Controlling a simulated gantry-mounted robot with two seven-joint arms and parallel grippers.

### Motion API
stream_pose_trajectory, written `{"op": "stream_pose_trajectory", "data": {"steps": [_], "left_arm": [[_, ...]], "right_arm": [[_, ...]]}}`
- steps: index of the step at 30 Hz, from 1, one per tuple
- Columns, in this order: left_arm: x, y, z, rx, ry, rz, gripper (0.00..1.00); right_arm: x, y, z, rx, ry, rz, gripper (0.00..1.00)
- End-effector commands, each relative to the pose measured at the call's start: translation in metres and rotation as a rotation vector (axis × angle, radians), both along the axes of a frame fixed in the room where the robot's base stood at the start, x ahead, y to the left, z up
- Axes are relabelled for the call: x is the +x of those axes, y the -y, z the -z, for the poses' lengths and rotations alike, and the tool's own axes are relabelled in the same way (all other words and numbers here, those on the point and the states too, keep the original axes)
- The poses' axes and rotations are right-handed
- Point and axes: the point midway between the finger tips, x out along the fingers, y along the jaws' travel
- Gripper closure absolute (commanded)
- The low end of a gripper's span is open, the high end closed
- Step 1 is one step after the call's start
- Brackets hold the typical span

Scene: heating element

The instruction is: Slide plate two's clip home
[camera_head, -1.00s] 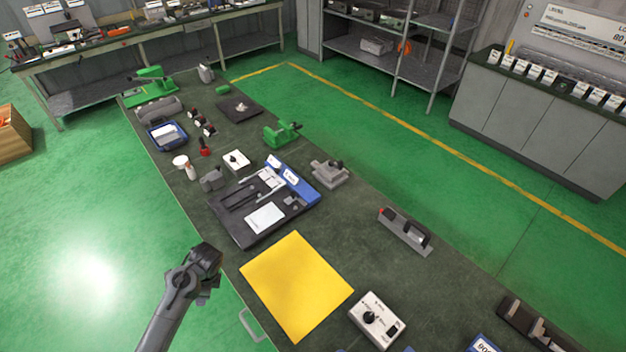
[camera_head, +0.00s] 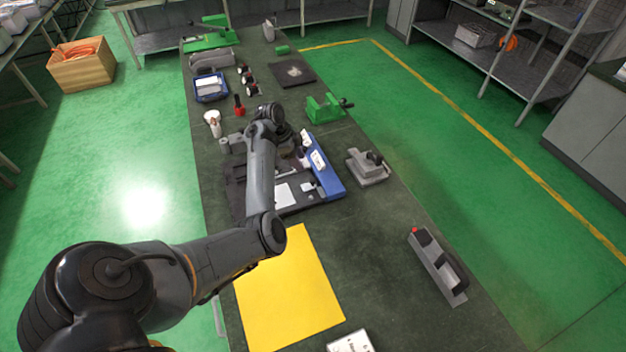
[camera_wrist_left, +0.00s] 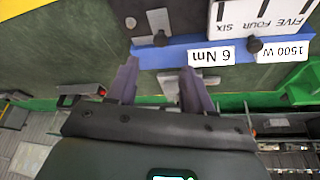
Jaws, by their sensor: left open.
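The dark fixture (camera_head: 236,195) with a blue rail (camera_head: 326,172) lies on the bench, partly hidden behind my left arm. My left gripper (camera_head: 298,150) is above the rail end of the fixture; its fingertips are hard to make out there. In the left wrist view the two fingers (camera_wrist_left: 158,78) are apart with nothing between them, next to the blue rail (camera_wrist_left: 225,50) labelled "6 Nm" and "1500 W". A white block (camera_wrist_left: 262,14) marked "FOUR FIVE SIX" and a pale metal strip (camera_wrist_left: 158,20) show beyond it. I cannot tell which part is plate two's clip.
A yellow mat (camera_head: 290,295) lies nearer than the fixture. A grey device (camera_head: 368,167) stands right of it, a green clamp (camera_head: 325,108) behind it, and a grey holder (camera_head: 438,268) at the front right. Bare bench lies between the mat and the holder.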

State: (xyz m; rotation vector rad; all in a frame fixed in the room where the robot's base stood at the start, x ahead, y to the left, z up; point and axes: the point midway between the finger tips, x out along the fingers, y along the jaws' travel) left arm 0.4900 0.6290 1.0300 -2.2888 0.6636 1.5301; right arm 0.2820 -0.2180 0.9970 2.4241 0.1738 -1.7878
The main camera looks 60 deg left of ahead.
Motion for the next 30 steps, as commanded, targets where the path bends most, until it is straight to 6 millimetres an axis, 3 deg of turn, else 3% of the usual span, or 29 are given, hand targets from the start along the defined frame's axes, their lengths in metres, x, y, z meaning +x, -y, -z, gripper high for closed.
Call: {"op": "stream_pose_trajectory", "data": {"steps": [18, 30], "left_arm": [[0.028, 0.018, 0.080, 0.000, -0.001, 0.000, 0.49], [0.033, 0.021, 0.095, 0.001, 0.000, 0.000, 0.49]], "right_arm": [[0.005, 0.001, 0.006, -0.002, 0.014, -0.002, 0.57], [0.005, -0.001, 0.007, 0.005, 0.013, 0.003, 0.57]]}}
